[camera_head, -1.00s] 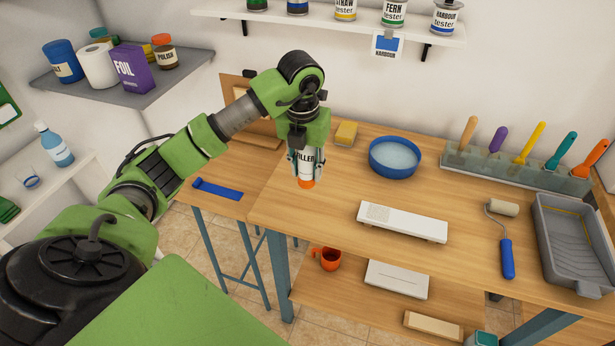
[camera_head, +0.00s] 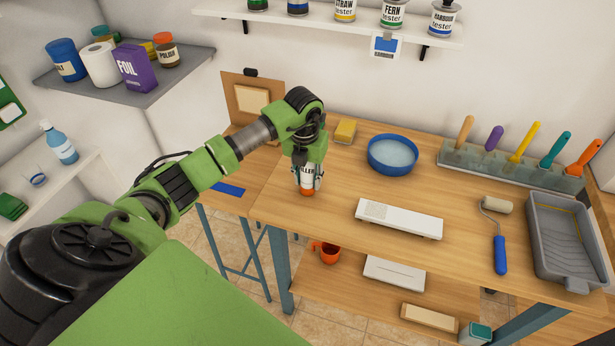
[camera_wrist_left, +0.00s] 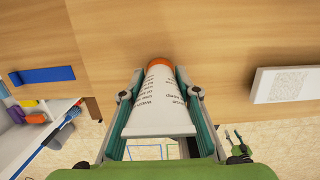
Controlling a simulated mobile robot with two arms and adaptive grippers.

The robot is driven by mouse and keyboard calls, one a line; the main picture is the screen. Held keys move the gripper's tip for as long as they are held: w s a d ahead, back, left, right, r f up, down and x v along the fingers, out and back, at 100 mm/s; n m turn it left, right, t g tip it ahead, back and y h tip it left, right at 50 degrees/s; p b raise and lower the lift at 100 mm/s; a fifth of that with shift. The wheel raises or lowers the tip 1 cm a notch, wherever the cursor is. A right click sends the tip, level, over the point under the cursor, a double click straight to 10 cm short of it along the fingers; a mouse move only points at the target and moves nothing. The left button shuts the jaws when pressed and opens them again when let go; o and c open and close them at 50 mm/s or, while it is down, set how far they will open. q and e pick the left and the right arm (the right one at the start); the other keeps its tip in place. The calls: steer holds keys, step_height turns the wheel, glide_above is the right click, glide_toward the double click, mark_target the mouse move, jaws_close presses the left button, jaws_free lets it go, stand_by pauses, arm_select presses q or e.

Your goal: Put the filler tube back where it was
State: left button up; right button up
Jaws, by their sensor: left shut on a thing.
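The filler tube (camera_head: 307,181) is white with dark lettering and an orange cap. My left gripper (camera_head: 306,178) is shut on it, with the cap end pointing down at the left part of the wooden workbench (camera_head: 340,255). I cannot tell whether the cap touches the top. In the left wrist view the tube (camera_wrist_left: 160,105) lies between the two fingers of my left gripper (camera_wrist_left: 160,100), its orange cap at the far end against the wood. My right gripper is not in view.
A white board (camera_head: 399,219) lies right of the tube. A blue bowl (camera_head: 392,155) and a yellow sponge (camera_head: 345,131) are behind it. A blue strip (camera_head: 229,189) lies on the lower side table. Roller (camera_head: 499,245) and grey tray (camera_head: 566,240) stand far right.

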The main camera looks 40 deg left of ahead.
mark_target(306, 180)
arm_select(q)
steer(key=o, duration=1.1)
steer(key=shift+f, duration=0.1)
steer(key=shift+r, duration=0.2)
step_height(306, 180, up, 12)
steer(key=s+b, duration=0.1)
steer(key=b, duration=0.1)
steer(key=shift+s+d, duration=0.2)
steer(key=shift+d, duration=0.05)
